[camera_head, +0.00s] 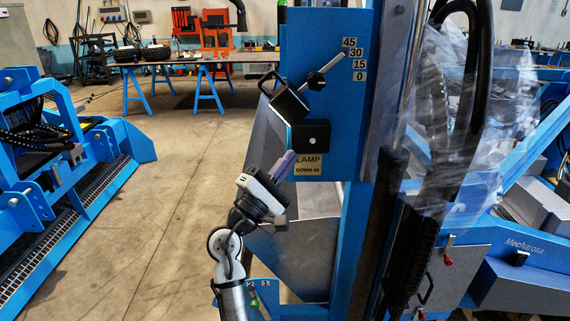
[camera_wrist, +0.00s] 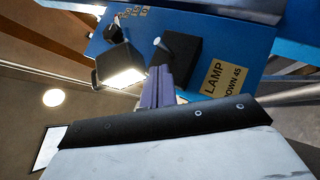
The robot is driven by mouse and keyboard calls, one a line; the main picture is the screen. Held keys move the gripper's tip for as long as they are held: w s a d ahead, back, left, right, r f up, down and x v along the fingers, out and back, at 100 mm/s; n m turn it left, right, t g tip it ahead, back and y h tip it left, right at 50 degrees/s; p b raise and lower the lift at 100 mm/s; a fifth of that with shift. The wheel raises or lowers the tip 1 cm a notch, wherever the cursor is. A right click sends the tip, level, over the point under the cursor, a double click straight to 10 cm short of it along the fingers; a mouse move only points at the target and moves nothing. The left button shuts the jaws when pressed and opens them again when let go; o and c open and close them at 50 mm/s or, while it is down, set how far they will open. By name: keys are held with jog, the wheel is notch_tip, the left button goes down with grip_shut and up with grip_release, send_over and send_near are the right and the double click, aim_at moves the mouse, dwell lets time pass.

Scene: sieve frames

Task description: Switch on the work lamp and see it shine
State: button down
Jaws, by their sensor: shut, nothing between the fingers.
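The work lamp (camera_head: 287,101) is a black box-shaped head on a blue upright. Below is a black box (camera_head: 310,135) with a small pale round button (camera_head: 312,141); the button also shows in the wrist view (camera_wrist: 157,41). My gripper (camera_head: 288,157) is shut and empty, its purple fingers just below-left of the box. Contact is unclear.
A yellow label (camera_head: 308,165) reading "LAMP DOWN 45" is beside my fingers. The blue upright (camera_head: 330,25) carries a 45-30-15-0 scale. Plastic-wrapped hoses (camera_head: 460,110) stand to the right. Blue machinery (camera_head: 60,170) is at left, with clear floor (camera_head: 180,160) between.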

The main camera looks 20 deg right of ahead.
jog(key=s+a+f+b, duration=0.1)
jog(key=s+a+b, duration=0.2)
jog(key=s+a, duration=0.3)
jog(key=shift+a, duration=1.25)
